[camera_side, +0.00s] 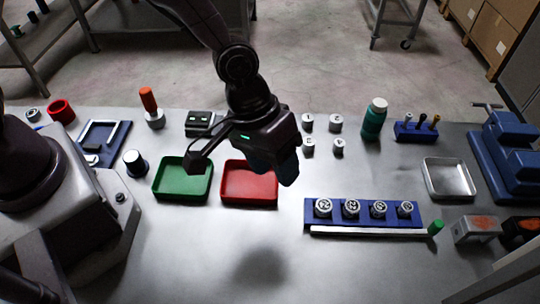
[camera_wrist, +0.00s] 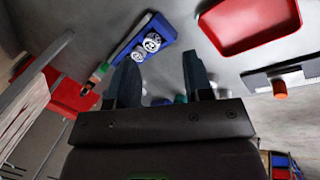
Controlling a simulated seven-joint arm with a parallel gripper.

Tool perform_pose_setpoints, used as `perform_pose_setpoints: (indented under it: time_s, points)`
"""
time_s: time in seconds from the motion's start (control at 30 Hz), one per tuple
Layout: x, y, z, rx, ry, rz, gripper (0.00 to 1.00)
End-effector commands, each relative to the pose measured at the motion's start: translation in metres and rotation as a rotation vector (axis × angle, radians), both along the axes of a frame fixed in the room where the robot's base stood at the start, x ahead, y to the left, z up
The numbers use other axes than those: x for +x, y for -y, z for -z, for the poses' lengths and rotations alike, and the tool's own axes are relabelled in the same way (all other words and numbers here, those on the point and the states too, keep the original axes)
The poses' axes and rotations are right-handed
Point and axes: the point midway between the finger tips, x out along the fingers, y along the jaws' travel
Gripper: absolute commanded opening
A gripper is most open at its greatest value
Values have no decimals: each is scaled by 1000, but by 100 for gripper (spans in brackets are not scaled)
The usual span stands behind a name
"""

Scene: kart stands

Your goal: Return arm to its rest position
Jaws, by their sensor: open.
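My gripper (camera_side: 283,163) hangs above the table, in front of the red tray's right edge in the side view. In the wrist view its two fingers (camera_wrist: 163,82) stand wide apart with nothing between them, so it is open and empty. My arm comes down from the top of the side view. A blue rack (camera_side: 313,213) with several round numbered pieces lies to the right of my gripper; part of it also shows in the wrist view (camera_wrist: 168,30).
A green tray (camera_side: 183,196) and a red tray (camera_side: 249,203) lie left of and below my gripper. Several small white pieces (camera_side: 335,122), a teal bottle (camera_side: 373,122), a metal tray (camera_side: 430,184) and a blue vise (camera_side: 507,150) stand to the right. The front middle of the table is clear.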

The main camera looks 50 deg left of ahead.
Motion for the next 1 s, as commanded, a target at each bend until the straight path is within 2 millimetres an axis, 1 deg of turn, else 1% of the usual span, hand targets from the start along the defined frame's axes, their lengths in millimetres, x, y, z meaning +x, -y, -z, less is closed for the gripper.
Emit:
perform_pose_setpoints:
  time_s: [0.17,0.5,0.57,0.6,0.67,0.7,0.77,0.87,1.0]
  points:
    - [-1,-8,-5,21,8,25,46]
    - [-1,-8,-5,23,10,34,46]
    - [-3,-9,-5,30,5,59,46]
    - [-8,-11,-3,43,-8,94,46]
    - [-20,-23,0,82,-48,160,46]
    - [-24,-35,-6,115,-50,200,46]
    - [-27,-51,-17,152,-42,236,46]
    - [-30,-79,-41,210,-18,274,46]
    - [-39,-119,-80,278,30,291,46]
